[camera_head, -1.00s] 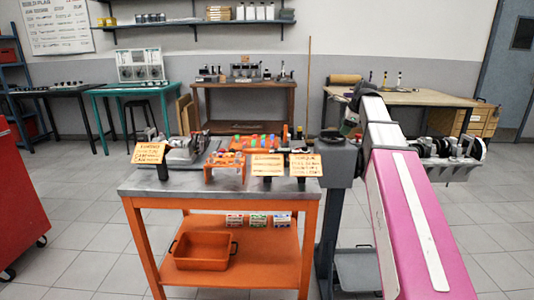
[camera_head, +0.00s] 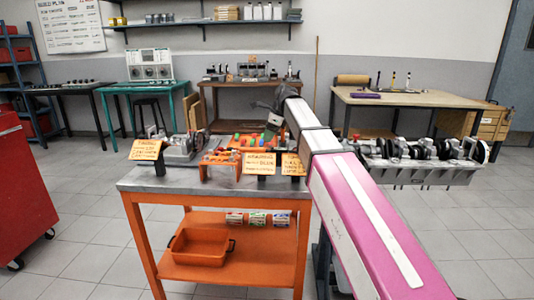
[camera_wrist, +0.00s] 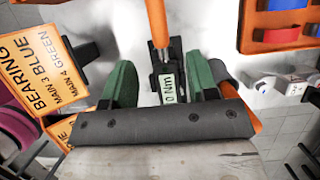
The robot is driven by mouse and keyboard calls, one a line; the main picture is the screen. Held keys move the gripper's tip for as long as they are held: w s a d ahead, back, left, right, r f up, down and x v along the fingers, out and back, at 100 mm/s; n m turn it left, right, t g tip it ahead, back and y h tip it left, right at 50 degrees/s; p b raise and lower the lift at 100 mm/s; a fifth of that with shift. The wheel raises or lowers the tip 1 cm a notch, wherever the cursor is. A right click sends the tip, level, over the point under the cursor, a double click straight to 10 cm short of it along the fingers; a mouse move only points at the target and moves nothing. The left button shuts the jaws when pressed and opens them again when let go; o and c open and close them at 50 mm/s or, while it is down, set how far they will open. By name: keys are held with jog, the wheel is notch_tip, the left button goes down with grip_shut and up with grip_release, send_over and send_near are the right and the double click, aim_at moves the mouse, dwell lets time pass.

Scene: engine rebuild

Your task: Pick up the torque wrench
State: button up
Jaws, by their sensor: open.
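The torque wrench shows in the wrist view as a black body with a "0 Nm" display (camera_wrist: 168,88) and an orange shaft running up out of the picture. My gripper (camera_wrist: 160,62) has two green fingers, spread apart on either side of the wrench's black body. I cannot tell whether either finger touches it. In the head view my gripper (camera_head: 268,108) is a dark shape above the back right of the orange workbench (camera_head: 215,184). The wrench cannot be made out there, behind the arm and signs.
Orange sign cards stand on the bench; a bearing sign (camera_wrist: 42,62) is close left of my gripper. An orange tray of coloured parts (camera_wrist: 280,42) lies to the right. A crankshaft on a stand (camera_head: 425,160) is right of my arm. A red cabinet (camera_head: 25,200) stands far left.

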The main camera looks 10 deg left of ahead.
aim_at(262, 148)
jog(key=x, duration=0.9)
jog(key=shift+a, duration=0.2)
grip_shut()
